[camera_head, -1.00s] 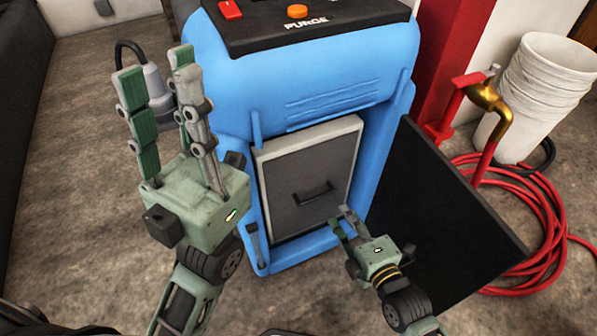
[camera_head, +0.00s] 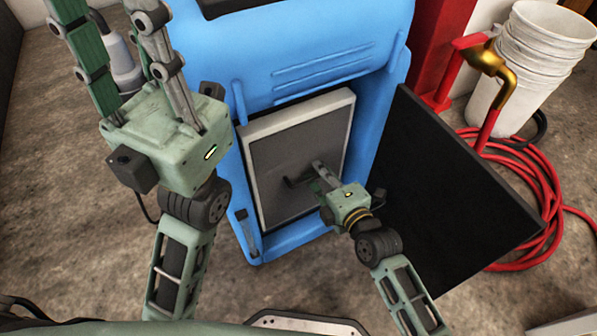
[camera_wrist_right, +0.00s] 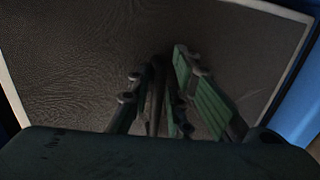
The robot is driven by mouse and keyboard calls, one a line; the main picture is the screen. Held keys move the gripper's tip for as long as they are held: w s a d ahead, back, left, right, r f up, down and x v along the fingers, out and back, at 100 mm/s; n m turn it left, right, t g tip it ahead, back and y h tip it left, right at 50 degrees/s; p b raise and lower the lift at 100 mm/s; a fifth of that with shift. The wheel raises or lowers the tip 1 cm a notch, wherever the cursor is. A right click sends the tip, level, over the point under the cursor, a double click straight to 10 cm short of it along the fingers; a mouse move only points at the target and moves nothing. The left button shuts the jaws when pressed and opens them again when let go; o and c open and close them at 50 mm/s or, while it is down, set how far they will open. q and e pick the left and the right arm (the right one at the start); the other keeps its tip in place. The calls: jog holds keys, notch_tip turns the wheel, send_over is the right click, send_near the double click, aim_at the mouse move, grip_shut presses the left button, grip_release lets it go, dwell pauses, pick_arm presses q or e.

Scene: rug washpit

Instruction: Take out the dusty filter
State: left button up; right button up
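The filter (camera_head: 270,180) is a grey panel in a pale frame, in the front opening of the blue machine (camera_head: 330,65). Its dark handle (camera_head: 293,181) is partly hidden by my right gripper (camera_head: 318,175). In the right wrist view the filter's dusty grey face (camera_wrist_right: 80,60) fills most of the picture. There the right gripper's fingers (camera_wrist_right: 163,80) come together on the dark handle bar between them. My left gripper (camera_head: 108,20) is raised at the left of the machine, its fingers apart and empty, their tips cut off by the picture's top edge.
A black door panel (camera_head: 440,190) stands open right of the filter. Beyond it are a coiled red hose (camera_head: 530,205), a brass tap (camera_head: 490,65) and stacked white buckets (camera_head: 545,60).

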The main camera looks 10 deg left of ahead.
grip_shut()
jog(key=shift+r, duration=0.15)
dwell(0.4)
